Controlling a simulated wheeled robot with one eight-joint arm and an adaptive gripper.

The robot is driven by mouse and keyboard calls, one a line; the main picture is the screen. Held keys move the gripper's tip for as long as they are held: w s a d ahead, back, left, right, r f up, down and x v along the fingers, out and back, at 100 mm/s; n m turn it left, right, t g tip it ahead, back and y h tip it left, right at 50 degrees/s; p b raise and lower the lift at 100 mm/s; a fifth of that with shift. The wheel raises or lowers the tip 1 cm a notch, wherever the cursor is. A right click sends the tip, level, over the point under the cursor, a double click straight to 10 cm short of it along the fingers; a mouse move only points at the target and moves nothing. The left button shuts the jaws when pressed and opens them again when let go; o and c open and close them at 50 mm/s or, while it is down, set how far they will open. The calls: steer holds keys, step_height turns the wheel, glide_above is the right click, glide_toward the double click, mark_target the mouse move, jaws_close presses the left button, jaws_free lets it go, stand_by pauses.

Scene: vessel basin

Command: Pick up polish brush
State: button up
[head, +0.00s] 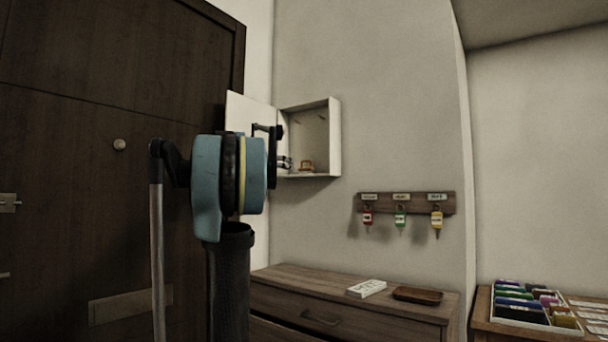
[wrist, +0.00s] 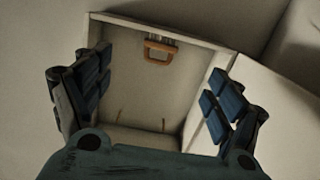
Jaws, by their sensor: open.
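A small orange-brown object with a handle-like loop, which looks like the polish brush (head: 306,166), sits on the floor of an open white wall cabinet (head: 335,140). In the wrist view the brush (wrist: 160,54) shows near the top, inside the cabinet (wrist: 222,80), with pale parts beside it. My gripper (wrist: 158,84) is open and empty, its two padded fingers spread on either side of the cabinet opening. The brush lies beyond the fingers, apart from them. In the head view my gripper (head: 284,163) is partly hidden by my arm, at the left of the cabinet opening.
The cabinet's open door (head: 246,112) stands to the left, behind my arm. A key rack (head: 405,203) with three tagged keys hangs lower right. Below, a wooden dresser (head: 290,278) bears a white box (head: 366,288) and a brown tray (head: 418,295). Colourful items fill a tray at right.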

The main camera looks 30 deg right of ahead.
steer(key=r, duration=0.1)
glide_toward(304, 169)
steer(key=x, duration=0.5)
steer(key=shift+x, duration=2.6)
steer(key=shift+a+r, duration=0.1)
steer(key=c, duration=1)
